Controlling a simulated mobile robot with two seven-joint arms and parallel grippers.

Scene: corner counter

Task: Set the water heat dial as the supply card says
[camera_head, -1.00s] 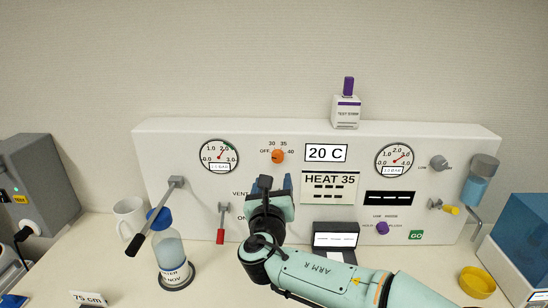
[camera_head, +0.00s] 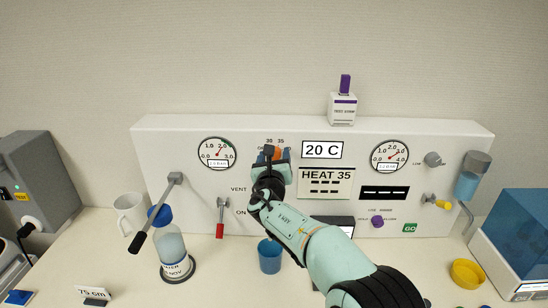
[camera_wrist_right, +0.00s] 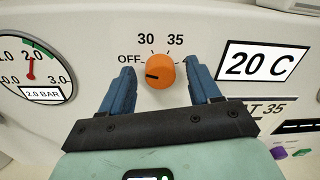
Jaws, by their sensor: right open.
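The orange heat dial (camera_wrist_right: 160,71) sits on the white panel; its dark pointer mark points left, towards OFF. The 30 and 35 marks show above it; the 40 mark is hidden behind a finger. In the head view the dial (camera_head: 268,155) is partly covered by my right gripper (camera_head: 272,158). That gripper is open, with one blue finger on each side of the dial and gaps visible between them in the wrist view. The supply card (camera_head: 326,184) reads HEAT 35. The display (camera_head: 321,150) above it reads 20 C. My left gripper is not in view.
Gauges (camera_head: 217,154) and (camera_head: 390,157) flank the dial and display. A grey lever (camera_head: 157,212), a red-handled lever (camera_head: 220,218) and a bottle (camera_head: 171,247) are to the left. A blue cup (camera_head: 269,256) stands below my arm. A purple knob (camera_head: 377,221) is at right.

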